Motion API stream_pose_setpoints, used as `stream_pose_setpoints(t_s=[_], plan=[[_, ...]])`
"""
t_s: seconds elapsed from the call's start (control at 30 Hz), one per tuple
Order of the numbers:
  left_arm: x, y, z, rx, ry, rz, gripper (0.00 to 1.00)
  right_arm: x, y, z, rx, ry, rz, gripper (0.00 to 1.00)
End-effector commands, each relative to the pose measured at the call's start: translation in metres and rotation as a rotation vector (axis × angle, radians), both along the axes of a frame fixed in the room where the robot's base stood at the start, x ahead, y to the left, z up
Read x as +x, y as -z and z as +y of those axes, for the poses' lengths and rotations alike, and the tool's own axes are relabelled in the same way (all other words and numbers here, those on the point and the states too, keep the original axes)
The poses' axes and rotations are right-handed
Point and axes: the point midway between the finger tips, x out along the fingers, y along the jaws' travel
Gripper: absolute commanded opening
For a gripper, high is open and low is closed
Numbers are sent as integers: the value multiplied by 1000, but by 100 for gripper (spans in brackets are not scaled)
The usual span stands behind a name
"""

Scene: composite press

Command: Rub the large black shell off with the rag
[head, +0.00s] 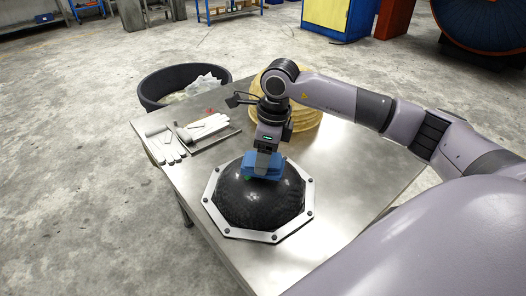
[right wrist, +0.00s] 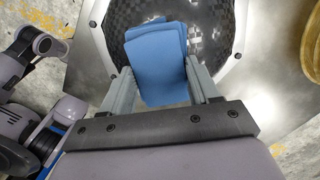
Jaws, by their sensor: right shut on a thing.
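The large black shell (head: 262,205) is a glossy dark dome inside a pale octagonal bolted frame (head: 274,237) on the steel table. Its woven surface also shows in the right wrist view (right wrist: 208,30). My right gripper (head: 265,160) is above the upper part of the dome, shut on a folded blue rag (head: 262,170). In the right wrist view the rag (right wrist: 160,60) sits between the two grey fingers and lies over the shell. The rag appears to touch the shell's top; it hides that patch. My left gripper cannot be made out in the head view.
A black bin (head: 180,85) stands beyond the table. The steel table (head: 345,180) is clear right of the frame.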

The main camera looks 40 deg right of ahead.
Motion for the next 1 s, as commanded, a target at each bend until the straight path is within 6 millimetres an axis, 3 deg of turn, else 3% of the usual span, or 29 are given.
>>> stream_pose_setpoints(t_s=[0.17, 0.8, 1.0], plan=[[0, -5, 0, 0, 0, 0, 66, -1, -4, 0, -2, -2, 7, 27], [0, -48, 1, 1, -1, 1, 66, 0, -69, 0, -1, -1, 2, 27], [0, -47, 1, 1, -1, 1, 66, 0, -70, 0, -1, 0, 2, 27]])
